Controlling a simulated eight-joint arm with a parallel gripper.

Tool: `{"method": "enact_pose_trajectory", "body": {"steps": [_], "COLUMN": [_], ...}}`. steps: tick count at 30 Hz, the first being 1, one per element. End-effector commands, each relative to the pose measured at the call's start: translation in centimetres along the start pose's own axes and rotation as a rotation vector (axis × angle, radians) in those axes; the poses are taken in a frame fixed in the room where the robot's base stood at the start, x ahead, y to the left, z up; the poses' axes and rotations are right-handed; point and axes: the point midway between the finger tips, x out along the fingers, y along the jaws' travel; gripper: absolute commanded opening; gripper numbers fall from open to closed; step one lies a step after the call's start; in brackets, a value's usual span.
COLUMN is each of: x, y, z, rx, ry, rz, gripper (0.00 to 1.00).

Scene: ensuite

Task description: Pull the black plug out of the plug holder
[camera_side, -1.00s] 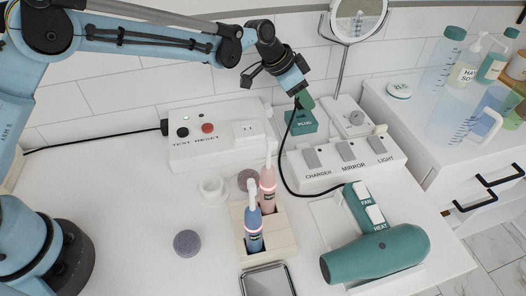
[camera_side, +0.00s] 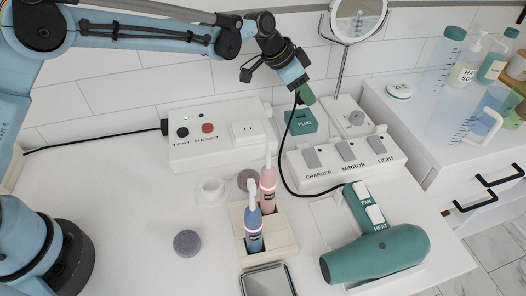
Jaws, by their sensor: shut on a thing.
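The teal plug holder (camera_side: 302,124), marked PLUG, stands on the counter near the back wall. My gripper (camera_side: 303,93) is just above it, tilted down to the right, with its green tip near the holder's top. It is shut on the black plug, which is mostly hidden by the fingers. The plug's black cord (camera_side: 284,160) comes out at the fingertips and loops down to the teal hair dryer (camera_side: 378,254). I cannot tell for certain whether the plug is clear of the holder.
A white outlet box (camera_side: 218,136) with test and reset buttons stands left of the holder. A switch panel (camera_side: 346,160) is to the right, in front. A round mirror (camera_side: 357,15) rises behind. A toothbrush stand (camera_side: 282,238) is in front; the counter's left is mostly clear.

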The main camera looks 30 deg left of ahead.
Motion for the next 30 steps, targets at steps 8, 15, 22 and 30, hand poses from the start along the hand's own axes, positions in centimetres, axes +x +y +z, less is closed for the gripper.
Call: {"method": "enact_pose_trajectory", "body": {"steps": [8,15,22,30], "x": [-1.7,-3.2,-4.5,-4.8], "y": [0.0,0.0,0.0,0.0], "z": [-1.1,-2.0,-2.9,-3.1], "rx": [0.0,0.0,0.0,0.0], "ry": [0.0,0.0,0.0,0.0], "rz": [0.0,0.0,0.0,0.0], "gripper": [0.05,0.05,0.05,0.05]}}
